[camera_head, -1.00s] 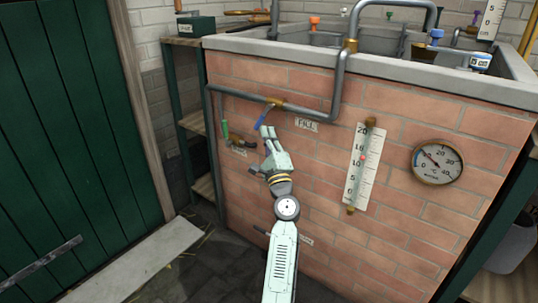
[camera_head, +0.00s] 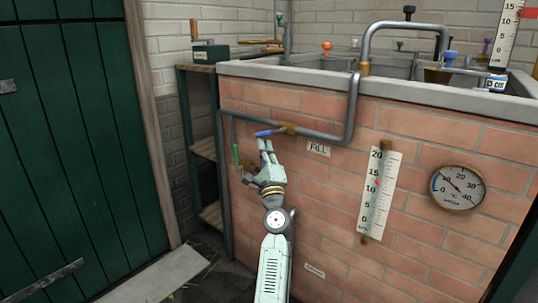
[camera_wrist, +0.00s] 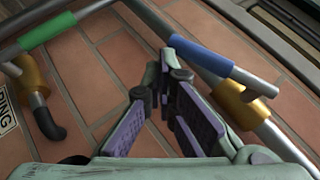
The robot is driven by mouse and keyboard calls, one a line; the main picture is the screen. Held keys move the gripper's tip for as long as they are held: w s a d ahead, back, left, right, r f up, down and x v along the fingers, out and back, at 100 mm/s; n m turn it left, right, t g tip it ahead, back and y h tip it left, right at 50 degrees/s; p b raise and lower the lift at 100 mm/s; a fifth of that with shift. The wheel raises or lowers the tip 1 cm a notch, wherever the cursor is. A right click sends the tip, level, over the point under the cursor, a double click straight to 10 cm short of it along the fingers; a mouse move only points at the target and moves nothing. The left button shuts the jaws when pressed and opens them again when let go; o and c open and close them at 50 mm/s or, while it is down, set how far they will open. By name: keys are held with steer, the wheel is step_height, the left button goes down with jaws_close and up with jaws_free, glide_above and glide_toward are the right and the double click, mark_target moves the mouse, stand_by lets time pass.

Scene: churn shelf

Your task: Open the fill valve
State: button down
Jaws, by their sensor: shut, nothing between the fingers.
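The fill valve has a blue lever (camera_head: 264,133) and a brass body (camera_head: 288,128) on the grey pipe, left of the FILL label (camera_head: 318,149). The lever points left and lies nearly along the pipe. My gripper (camera_head: 265,145) is shut and empty, its fingertips just below the lever. In the wrist view, the blue lever (camera_wrist: 203,53) runs beside the pipe, with the brass body (camera_wrist: 241,102) at lower right. The fingertips (camera_wrist: 168,68) are close to the lever's underside; I cannot tell whether they touch it.
A second valve with a green lever (camera_head: 236,153) sits left of my gripper; it also shows in the wrist view (camera_wrist: 47,32). A green door (camera_head: 75,150) stands left.

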steer(key=shift+w+a+r+p, duration=0.15)
steer(key=shift+w+a+r, duration=0.2)
steer(key=shift+r, duration=0.2)
steer(key=shift+w+a+r+p, duration=0.2)
steer(key=shift+a+r, duration=0.1)
steer(key=shift+r, duration=0.25)
